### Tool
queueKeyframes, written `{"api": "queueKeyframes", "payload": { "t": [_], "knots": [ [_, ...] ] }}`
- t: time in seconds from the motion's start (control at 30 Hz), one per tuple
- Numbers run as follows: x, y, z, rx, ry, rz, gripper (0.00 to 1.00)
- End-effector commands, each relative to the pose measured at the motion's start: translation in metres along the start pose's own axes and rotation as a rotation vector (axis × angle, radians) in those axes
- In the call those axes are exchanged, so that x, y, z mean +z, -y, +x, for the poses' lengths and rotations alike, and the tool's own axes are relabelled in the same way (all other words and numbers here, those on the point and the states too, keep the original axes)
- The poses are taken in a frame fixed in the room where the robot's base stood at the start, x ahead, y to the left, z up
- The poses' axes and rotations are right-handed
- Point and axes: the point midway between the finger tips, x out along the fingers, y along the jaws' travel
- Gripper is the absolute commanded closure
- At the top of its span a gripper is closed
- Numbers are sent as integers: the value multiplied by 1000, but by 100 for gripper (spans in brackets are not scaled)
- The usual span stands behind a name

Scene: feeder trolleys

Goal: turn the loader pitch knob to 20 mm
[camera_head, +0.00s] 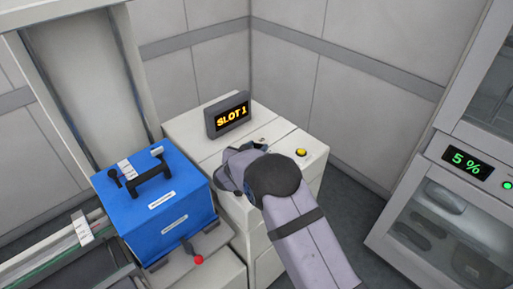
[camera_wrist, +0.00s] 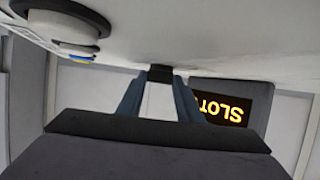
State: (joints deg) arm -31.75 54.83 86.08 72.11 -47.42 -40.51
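A dark knob-like block (camera_wrist: 160,75) shows between my fingertips in the wrist view, against the white cabinet top. I take it to be the loader pitch knob; its pointer and scale marks cannot be made out. My gripper (camera_wrist: 160,84) points at the cabinet top, and its two blue-grey fingers close in on both sides of the block, with no gap visible. In the head view my gripper (camera_head: 240,165) is over the cabinet, and my wrist hides most of the knob area. The display (camera_head: 232,115) behind reads SLOT 1; it appears upside down in the wrist view (camera_wrist: 225,107).
A yellow button (camera_head: 301,152) sits on the white cabinet (camera_head: 190,128), right of my gripper. A blue box (camera_head: 140,215) with a black handle stands at left, with a red-knobbed lever (camera_head: 198,260) below. A glass-fronted cabinet at right has a display (camera_head: 468,163) reading 5 %.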

Motion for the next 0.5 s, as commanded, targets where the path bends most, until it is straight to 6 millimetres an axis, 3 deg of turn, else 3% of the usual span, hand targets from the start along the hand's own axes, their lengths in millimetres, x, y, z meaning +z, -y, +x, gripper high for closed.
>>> {"api": "queueKeyframes", "payload": {
  "t": [0.5],
  "knots": [
    [0,-5,4,-140,-7,-53,90]
  ]
}}
